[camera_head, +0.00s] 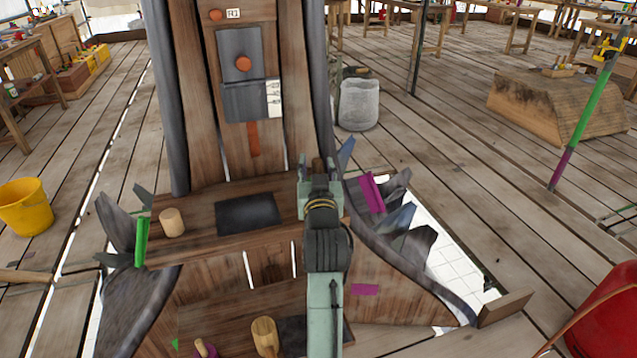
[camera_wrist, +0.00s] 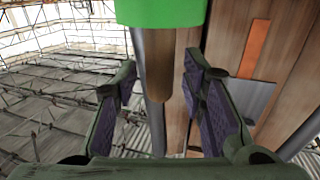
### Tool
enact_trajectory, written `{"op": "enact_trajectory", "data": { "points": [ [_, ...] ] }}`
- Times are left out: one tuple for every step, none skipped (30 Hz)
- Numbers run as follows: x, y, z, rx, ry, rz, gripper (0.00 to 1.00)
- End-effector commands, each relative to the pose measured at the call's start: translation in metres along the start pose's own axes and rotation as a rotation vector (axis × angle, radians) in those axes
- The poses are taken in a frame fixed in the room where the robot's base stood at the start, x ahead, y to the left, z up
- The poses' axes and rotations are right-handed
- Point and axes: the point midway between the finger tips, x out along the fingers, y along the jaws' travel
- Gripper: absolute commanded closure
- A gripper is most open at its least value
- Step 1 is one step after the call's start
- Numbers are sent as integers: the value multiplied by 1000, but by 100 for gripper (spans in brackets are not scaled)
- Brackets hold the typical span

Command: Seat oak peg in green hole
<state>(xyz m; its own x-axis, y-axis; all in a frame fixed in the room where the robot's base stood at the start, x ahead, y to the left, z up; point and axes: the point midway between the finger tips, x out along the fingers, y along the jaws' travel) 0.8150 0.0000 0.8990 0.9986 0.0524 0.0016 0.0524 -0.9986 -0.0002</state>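My gripper (camera_head: 319,178) is at the right end of the wooden shelf in the head view. In the wrist view, its two fingers (camera_wrist: 160,75) are spread with a gap between them. A round-ended wooden peg (camera_wrist: 158,75) shows in that gap, its upper end meeting a bright green piece (camera_wrist: 160,10). I see no finger clearly touching the peg. The hole itself is hidden. A short pale wooden cylinder (camera_head: 172,222) lies on the shelf's left part in the head view. A green strip (camera_head: 141,242) is at the shelf's left edge.
The tall wooden spire (camera_head: 250,90) rises behind the shelf. A dark plate (camera_head: 247,213) lies mid-shelf. Jagged dark leaf shapes (camera_head: 405,232) and a purple strip (camera_head: 371,193) stand at right. A pale wooden piece (camera_head: 265,337) sits on the lower ledge.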

Motion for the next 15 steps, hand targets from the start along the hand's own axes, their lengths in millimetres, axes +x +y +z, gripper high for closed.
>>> {"op": "enact_trajectory", "data": {
  "points": [
    [-8,0,4,0,-1,1,62],
    [-14,0,4,0,-1,1,62],
    [-22,0,4,0,0,1,62],
    [-29,0,4,0,-1,1,62],
    [-36,0,4,0,0,1,62],
    [-46,0,4,0,-1,0,62],
    [-54,0,4,0,0,0,62],
    [-62,0,4,0,0,1,62],
    [-72,0,3,0,-2,1,62],
    [-79,0,3,0,-1,1,62],
    [-87,0,3,0,-2,1,62],
    [-87,0,-4,1,-8,-1,62],
    [-87,0,-5,1,-10,-2,62],
    [-88,0,-5,0,-10,-3,62],
    [-89,0,-5,0,-9,-4,62]
  ]
}}
